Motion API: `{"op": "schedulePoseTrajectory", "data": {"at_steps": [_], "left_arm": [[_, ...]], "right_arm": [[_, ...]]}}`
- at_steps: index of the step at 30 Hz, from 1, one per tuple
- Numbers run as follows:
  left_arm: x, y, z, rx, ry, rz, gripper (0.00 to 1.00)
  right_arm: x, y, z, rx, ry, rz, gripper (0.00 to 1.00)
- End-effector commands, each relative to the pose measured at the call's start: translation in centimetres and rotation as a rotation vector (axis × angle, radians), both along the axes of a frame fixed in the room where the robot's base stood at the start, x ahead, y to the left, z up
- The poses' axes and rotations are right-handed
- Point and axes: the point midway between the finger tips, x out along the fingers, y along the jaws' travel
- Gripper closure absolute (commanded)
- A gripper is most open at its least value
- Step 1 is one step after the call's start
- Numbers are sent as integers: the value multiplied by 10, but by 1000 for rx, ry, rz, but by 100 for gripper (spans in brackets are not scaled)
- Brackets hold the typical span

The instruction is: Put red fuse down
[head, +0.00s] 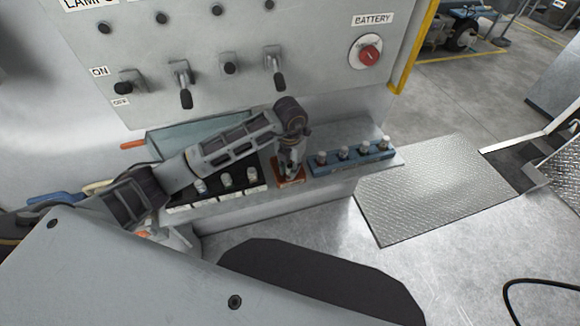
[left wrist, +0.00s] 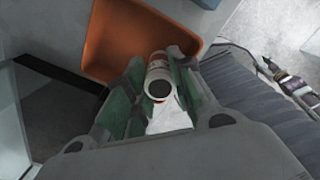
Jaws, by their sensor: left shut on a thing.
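My left gripper (head: 290,168) reaches down over a small orange-red tray (head: 289,181) on the grey ledge. In the left wrist view the green-padded fingers (left wrist: 152,92) are shut on a small cylindrical fuse (left wrist: 159,77) with a pale, reddish-marked body and a dark round end. The fuse is mostly hidden by the gripper in the head view. My right gripper is not in view.
A blue rack (head: 352,166) with several capped fuses stands right of the tray. A black holder (head: 240,184) with fuses and white labels stands left. Behind rises a grey panel (head: 225,50) with switches and a red battery knob (head: 369,54).

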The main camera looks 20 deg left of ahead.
Motion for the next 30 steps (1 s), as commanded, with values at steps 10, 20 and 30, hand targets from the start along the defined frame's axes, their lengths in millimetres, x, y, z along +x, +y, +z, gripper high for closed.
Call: {"op": "schedulePoseTrajectory", "data": {"at_steps": [10, 20, 30], "left_arm": [[0, 0, -2, 0, 0, -1, 98], [0, 0, -3, -1, 0, 0, 55], [0, 0, -2, -1, 0, 0, 55]], "right_arm": [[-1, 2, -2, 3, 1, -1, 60], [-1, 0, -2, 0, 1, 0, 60], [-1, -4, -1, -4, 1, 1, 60]]}}
